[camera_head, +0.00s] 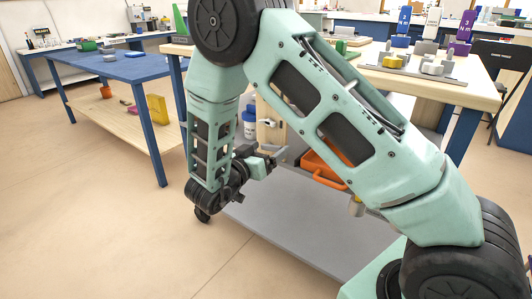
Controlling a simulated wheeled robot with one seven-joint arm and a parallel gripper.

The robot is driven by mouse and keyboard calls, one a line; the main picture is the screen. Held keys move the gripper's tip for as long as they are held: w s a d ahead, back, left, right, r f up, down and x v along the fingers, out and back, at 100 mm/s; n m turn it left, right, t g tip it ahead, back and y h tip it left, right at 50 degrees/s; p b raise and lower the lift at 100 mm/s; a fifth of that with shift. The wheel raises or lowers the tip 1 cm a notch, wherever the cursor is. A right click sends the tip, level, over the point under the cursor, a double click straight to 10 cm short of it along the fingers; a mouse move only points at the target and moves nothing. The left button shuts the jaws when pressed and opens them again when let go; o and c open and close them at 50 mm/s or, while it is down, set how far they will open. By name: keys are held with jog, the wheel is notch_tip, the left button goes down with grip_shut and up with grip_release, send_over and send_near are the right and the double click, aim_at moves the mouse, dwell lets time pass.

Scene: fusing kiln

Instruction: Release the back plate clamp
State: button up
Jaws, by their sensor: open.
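My gripper (279,153) is low in the middle of the head view, at the end of my mint-green arm. It is open, and I see nothing between its fingers. Just above it is an upright wooden panel with a small pale metal fitting (268,122); I cannot tell whether this is the back plate clamp. My gripper looks apart from the fitting, though depth is hard to judge. An orange object with a curved handle (328,181) is to the right, partly hidden behind my arm. No other part is clearly a clamp.
A grey low shelf (300,225) spreads below my arm. A white bottle with a blue band (250,122) stands behind the gripper. A blue table (125,68) is at the left, and a light-topped bench (470,95) with metal parts at the right. The left floor is open.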

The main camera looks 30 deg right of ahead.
jog(key=c, duration=1)
jog(key=shift+s+f+m+p, duration=0.1)
jog(key=shift+f+m+p, duration=0.1)
jog(key=shift+m, duration=0.45)
jog(key=shift+f+m+p, duration=0.1)
jog(key=shift+m+p, duration=0.1)
jog(key=shift+m, duration=0.45)
jog(key=o, duration=1)
jog(key=p+v, duration=0.4)
jog(key=v, duration=1.3)
jog(key=shift+a, duration=0.2)
jog(key=shift+r, duration=0.1)
